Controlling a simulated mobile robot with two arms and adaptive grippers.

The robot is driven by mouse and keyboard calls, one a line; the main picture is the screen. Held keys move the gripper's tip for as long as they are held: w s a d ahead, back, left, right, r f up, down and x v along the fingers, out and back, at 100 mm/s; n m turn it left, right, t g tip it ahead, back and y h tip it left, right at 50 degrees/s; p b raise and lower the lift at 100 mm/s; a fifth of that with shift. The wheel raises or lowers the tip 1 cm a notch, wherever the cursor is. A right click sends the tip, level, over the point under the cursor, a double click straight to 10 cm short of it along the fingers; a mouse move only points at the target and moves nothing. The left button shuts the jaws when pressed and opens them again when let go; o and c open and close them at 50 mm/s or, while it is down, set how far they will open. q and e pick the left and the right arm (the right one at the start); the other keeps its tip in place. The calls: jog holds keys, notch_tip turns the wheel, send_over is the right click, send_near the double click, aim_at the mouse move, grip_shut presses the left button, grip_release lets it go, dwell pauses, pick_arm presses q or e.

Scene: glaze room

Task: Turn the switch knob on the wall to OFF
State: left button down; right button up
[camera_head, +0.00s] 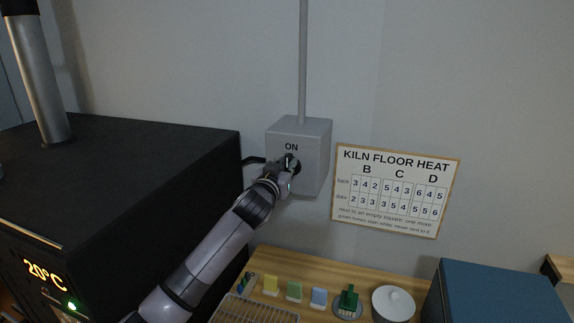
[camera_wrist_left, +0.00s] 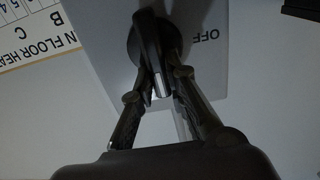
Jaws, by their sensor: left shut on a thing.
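The switch box (camera_head: 312,135) is a grey box on the wall with the word ON above its dark round knob (camera_head: 296,167). My left gripper (camera_head: 289,168) is at the knob and partly hides it. In the left wrist view, which is upside down, the knob (camera_wrist_left: 149,32) has a raised bar with a pale end. My left gripper's fingers (camera_wrist_left: 162,82) are shut on this bar, one on each side. The bar's pale end points down in that view, towards the ON side. The word OFF stands to the right there. My right gripper is not in view.
A black kiln (camera_head: 130,170) stands at the left, its display reading 20°C. A KILN FLOOR HEAT sign (camera_head: 395,215) hangs right of the box. Below, a wooden shelf (camera_head: 345,265) holds a wire rack, coloured blocks, a green brush and a white lidded pot (camera_head: 393,303). A blue box (camera_head: 495,290) stands right.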

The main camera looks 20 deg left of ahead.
pick_arm(q)
jog(key=shift+n, duration=0.3)
jog(key=shift+a+f+n+b, duration=0.1)
jog(key=shift+a+n+b, duration=0.1)
jog(key=shift+n+b, duration=0.55)
jog(key=shift+a+f+n+p, duration=0.25)
jog(key=shift+a+f+n, duration=0.1)
jog(key=shift+n, duration=2.25)
jog(key=shift+a+f+n+p, duration=0.25)
jog(key=shift+a+f+n, duration=0.05)
jog(key=shift+n, duration=2.35)
jog(key=shift+a+f+n+p, duration=0.25)
jog(key=shift+a+f+n, duration=0.1)
jog(key=shift+n, duration=2.25)
jog(key=shift+d, duration=0.1)
jog(key=c, duration=1.6)
grip_release()
